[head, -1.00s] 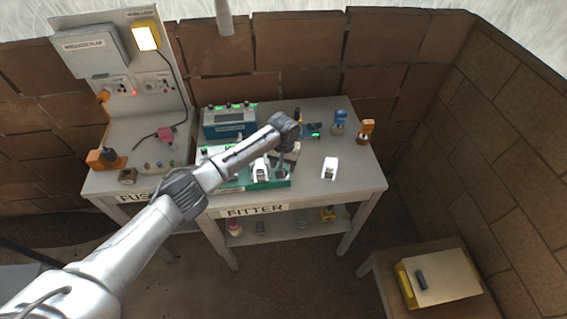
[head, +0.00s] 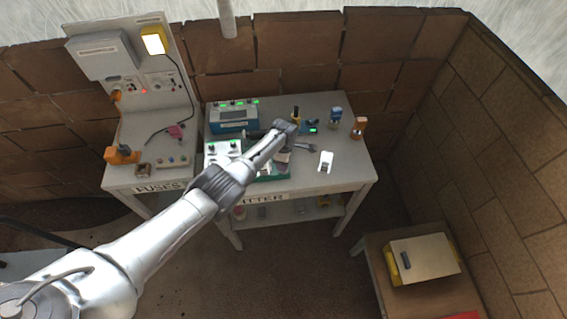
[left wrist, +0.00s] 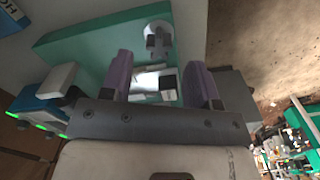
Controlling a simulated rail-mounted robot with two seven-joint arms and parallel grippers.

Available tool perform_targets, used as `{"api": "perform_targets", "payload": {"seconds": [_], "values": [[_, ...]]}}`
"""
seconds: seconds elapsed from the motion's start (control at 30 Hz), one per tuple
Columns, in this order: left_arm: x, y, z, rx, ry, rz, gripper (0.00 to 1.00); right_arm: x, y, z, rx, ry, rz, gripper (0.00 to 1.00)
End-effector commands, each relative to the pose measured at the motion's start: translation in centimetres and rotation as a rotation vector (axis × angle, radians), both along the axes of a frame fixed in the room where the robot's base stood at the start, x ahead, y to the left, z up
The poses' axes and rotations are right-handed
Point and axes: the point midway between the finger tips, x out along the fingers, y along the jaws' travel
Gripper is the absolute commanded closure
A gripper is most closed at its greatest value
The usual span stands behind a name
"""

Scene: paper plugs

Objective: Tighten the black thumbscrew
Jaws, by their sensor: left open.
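A green fixture board (head: 270,176) lies on the fitter's table, partly hidden by my left arm. In the left wrist view the board (left wrist: 85,48) carries a dark winged knob (left wrist: 157,42) on a round silver disc, which may be the black thumbscrew. My left gripper (left wrist: 160,64) is open over the board, its two purple-grey fingers apart. The knob appears just beyond the fingertips, roughly between them. A white part with a small black block (left wrist: 167,82) shows between the fingers; I cannot tell contact. In the head view the left gripper (head: 283,157) is small and low over the board.
A blue instrument box (head: 233,119) stands behind the board. A white part (head: 326,161) lies to the right on bare table. Blue (head: 336,117) and orange (head: 358,127) items stand at the back right. The fuse bench (head: 125,180) adjoins on the left.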

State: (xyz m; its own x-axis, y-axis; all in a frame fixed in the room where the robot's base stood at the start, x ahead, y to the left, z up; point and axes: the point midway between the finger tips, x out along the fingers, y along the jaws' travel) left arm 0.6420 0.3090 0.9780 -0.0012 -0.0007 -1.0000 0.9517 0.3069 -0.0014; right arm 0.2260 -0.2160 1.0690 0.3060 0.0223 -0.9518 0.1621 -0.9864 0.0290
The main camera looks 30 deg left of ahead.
Motion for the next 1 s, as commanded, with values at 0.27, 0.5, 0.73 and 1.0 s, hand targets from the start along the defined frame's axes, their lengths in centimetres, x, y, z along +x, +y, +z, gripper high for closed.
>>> {"api": "perform_targets", "payload": {"seconds": [0.27,0.5,0.73,1.0], "values": [[0.0,0.0,0.0,0.000,-0.001,0.123,0.45,0.0,-0.2,0.2,-0.006,0.000,0.004,0.57],[0.1,0.0,0.1,0.000,-0.001,0.121,0.45,0.0,-0.3,0.3,-0.011,0.000,0.007,0.57],[0.1,0.1,-0.3,0.000,-0.001,0.119,0.45,0.0,-0.3,0.0,-0.010,0.001,0.006,0.57],[0.1,0.0,-1.5,0.000,0.000,0.118,0.45,0.0,-0.1,-1.1,-0.004,0.000,0.003,0.57]]}}
